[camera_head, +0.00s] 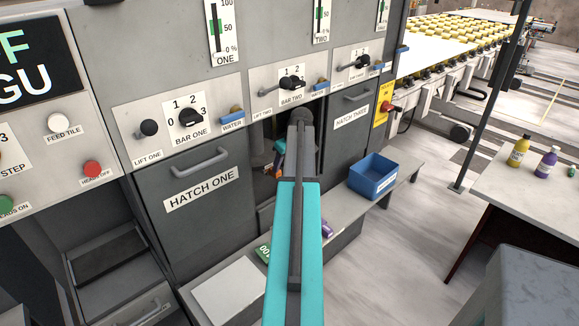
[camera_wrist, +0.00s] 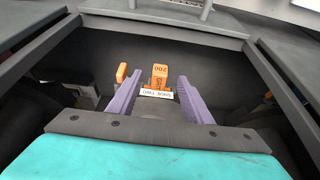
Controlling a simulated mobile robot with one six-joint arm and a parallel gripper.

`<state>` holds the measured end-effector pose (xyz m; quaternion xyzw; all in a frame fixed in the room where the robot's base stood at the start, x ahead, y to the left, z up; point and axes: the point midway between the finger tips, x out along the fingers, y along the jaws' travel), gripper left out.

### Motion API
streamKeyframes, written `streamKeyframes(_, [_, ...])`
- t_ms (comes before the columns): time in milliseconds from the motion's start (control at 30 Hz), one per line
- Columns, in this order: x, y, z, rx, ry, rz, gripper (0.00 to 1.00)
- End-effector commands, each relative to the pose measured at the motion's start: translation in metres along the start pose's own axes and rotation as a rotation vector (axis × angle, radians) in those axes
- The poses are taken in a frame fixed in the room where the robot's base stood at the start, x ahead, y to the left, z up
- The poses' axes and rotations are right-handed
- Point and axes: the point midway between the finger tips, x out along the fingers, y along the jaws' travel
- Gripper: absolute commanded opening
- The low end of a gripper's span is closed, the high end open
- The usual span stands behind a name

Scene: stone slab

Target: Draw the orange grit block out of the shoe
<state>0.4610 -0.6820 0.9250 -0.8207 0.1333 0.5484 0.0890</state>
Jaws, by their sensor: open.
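The orange grit block (camera_wrist: 160,71), marked 200, stands upright in the wrist view behind a white label reading SHOE TWO, on the shoe (camera_wrist: 157,94). My gripper (camera_wrist: 159,82) is open, with one purple finger to each side of the block's line. The block shows between and slightly beyond the fingertips, with visible gaps on both sides. I cannot tell how deep it sits in the shoe.
Another orange part (camera_wrist: 122,72) stands just left of the block, near the left finger. Dark walls enclose the opening. In the head view, hatch one (camera_head: 203,190) is shut. A blue bin (camera_head: 372,178), a green item (camera_head: 263,250) and a purple item (camera_head: 327,228) rest on the bench.

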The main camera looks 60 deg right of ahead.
Motion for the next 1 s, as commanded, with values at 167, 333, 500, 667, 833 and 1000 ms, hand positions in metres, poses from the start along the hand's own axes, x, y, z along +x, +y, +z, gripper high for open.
streamKeyframes(167, [0.012, 0.000, -0.014, 0.000, -0.002, -0.002, 0.45])
streamKeyframes(333, [0.030, 0.000, -0.013, 0.000, -0.001, -0.002, 0.45])
streamKeyframes(500, [0.045, 0.000, -0.013, 0.000, -0.001, -0.001, 0.45])
streamKeyframes(667, [0.053, 0.000, -0.013, 0.000, 0.000, 0.000, 0.45])
streamKeyframes(833, [0.055, 0.000, -0.012, 0.000, 0.000, 0.000, 0.45])
streamKeyframes(1000, [0.055, 0.000, -0.012, 0.000, 0.000, 0.000, 0.45])
